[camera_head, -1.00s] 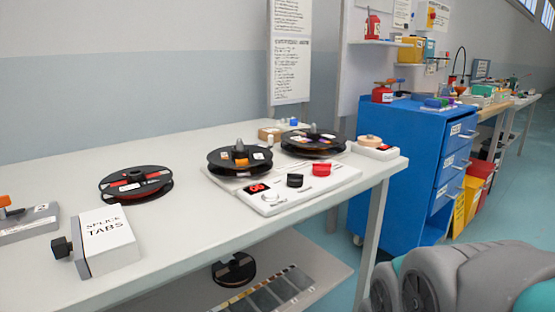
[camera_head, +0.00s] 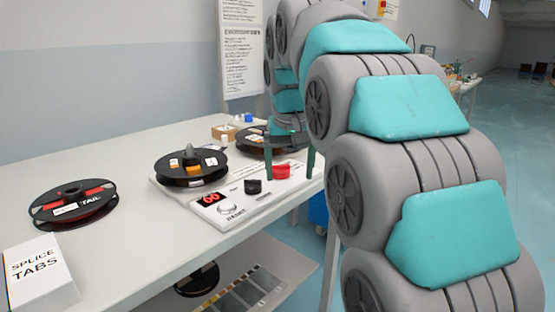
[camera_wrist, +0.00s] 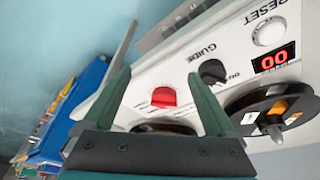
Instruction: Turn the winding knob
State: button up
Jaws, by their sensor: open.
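The white winding station (camera_head: 237,207) carries a red knob (camera_head: 281,171) and a black knob (camera_head: 253,186). In the wrist view the red knob (camera_wrist: 163,97) lies between my fingers, and the black knob (camera_wrist: 212,71) is beside the right finger, near the label "GUIDE". I cannot read a label for the red knob. My gripper (camera_head: 290,174) is open, with its green fingers on either side of the red knob. Whether they touch it is not clear. A white reset button (camera_wrist: 269,32) and a red display showing 00 (camera_wrist: 273,60) are also on the panel.
A black reel (camera_head: 191,167) sits on the station's left, and another reel (camera_head: 255,142) is partly behind my arm.

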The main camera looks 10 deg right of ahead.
jog(key=t, duration=0.1)
send_near(281, 165)
jog(key=f, duration=0.2)
jog(key=shift+w+p+x, duration=0.15)
jog(key=shift+p+x, duration=0.1)
jog(key=shift+x, duration=1.6)
jog(key=shift+w+p+x, duration=0.15)
jog(key=shift+p+x, duration=0.1)
jog(key=shift+x, duration=1.6)
jog(key=shift+r, duration=0.1)
jog(key=c, duration=1.3)
jog(key=shift+n+y, duration=0.9)
jog(key=shift+n, duration=1.2)
jog(key=shift+c, duration=0.2)
jog(key=o, duration=1.3)
